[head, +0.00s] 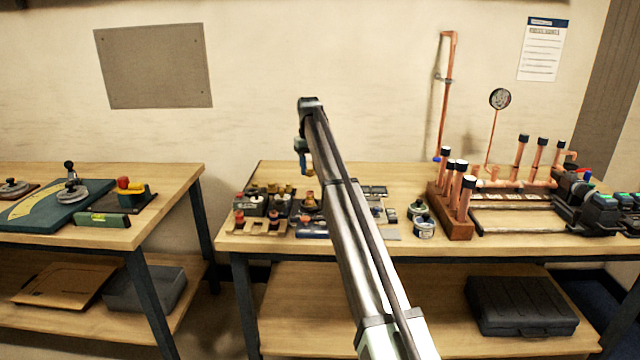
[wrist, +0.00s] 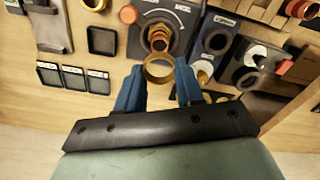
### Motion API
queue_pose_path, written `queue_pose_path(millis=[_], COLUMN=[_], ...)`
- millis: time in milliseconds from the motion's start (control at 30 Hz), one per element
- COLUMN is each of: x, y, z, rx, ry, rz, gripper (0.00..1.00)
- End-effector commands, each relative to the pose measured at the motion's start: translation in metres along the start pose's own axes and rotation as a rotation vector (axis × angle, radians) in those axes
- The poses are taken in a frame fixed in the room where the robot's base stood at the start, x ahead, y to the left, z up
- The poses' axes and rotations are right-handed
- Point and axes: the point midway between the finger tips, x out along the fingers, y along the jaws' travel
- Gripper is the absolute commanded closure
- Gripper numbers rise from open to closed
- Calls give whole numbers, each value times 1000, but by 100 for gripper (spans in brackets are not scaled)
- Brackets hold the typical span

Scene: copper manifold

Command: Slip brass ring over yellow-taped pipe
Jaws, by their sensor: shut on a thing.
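My gripper (wrist: 160,82) is shut on a brass ring (wrist: 159,62), which sits between the blue fingertips in the wrist view. In the head view my gripper (head: 307,168) hangs above the cluttered left part of the workbench, and the ring is too small to make out clearly. The copper manifold (head: 520,184) stands at the right of the bench, with several upright copper pipes (head: 518,155) that have dark tops. I cannot tell yellow tape on any of them. The gripper is well to the left of the pipes.
Below the gripper are a grey holder with stacked rings (wrist: 158,38), small black trays (wrist: 102,41) and other fittings. A wooden block with capped pipes (head: 452,210) and small tins (head: 424,227) stand between gripper and manifold. A gauge (head: 500,98) rises behind.

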Motion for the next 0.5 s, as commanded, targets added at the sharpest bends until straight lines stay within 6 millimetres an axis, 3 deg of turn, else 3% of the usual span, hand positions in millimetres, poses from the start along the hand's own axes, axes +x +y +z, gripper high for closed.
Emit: queue_pose_path(millis=[67, 500], x=[-2, 19], y=[2, 1], z=[-10, -4], rx=[23, 53], ry=[-3, -6], rz=[0, -1], gripper=[92, 92])
